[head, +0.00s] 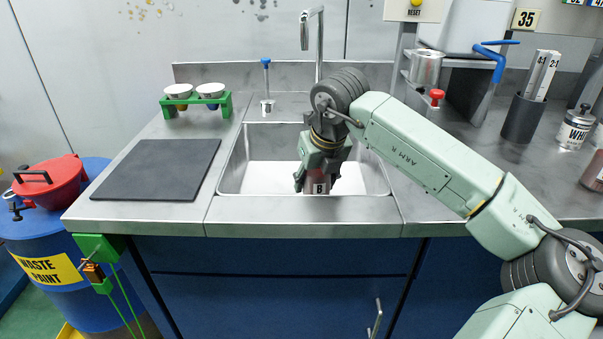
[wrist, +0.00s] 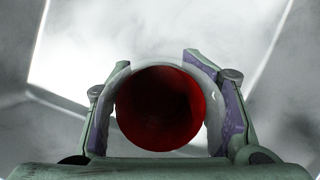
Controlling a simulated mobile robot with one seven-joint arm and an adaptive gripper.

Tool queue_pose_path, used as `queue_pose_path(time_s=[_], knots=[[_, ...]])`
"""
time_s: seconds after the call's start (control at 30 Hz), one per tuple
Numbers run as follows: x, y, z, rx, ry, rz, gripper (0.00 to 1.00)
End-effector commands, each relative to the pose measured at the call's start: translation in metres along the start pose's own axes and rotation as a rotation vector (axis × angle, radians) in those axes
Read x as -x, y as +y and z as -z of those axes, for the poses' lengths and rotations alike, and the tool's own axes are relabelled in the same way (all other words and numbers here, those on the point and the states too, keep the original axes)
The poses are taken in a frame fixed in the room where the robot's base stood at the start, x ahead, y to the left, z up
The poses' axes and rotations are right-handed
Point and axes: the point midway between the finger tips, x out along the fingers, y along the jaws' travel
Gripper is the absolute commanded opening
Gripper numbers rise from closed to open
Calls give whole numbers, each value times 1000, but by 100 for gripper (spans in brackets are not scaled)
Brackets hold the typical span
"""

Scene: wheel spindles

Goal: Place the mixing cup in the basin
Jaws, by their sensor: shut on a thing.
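The mixing cup (head: 318,182) is a brownish cup with a label reading "B", in the head view inside the outline of the basin (head: 232,172). In the wrist view I look down into the cup (wrist: 122,84), with a pale rim and dark red inside. My gripper (head: 318,178) is shut on the cup, with one finger on each side of it. The cup looks upright. The white basin floor (wrist: 70,60) shows beyond it in the wrist view. The front rim hides the cup's base, so I cannot tell whether it touches the floor.
A tap (head: 305,32) rises behind the basin. A dark mat (head: 158,170) and a green rack (head: 196,105) with white cups are to the left. A metal pot (head: 426,68), dark holder (head: 522,118) and labelled jar (head: 575,128) are to the right. The counter's front right is clear.

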Motion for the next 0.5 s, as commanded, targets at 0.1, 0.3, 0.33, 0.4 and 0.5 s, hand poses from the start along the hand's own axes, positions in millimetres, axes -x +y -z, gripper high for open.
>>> queue_pose_path(time_s=[0.1, 0.3, 0.33, 0.4, 0.5], knots=[[-23, 0, 10, 0, 1, -3, 20], [-36, 1, -21, 1, -1, -2, 20], [-37, 0, -24, 1, -2, -1, 20], [-40, 0, -29, 0, -1, -1, 20], [-42, 0, -33, 0, -1, -1, 20]])
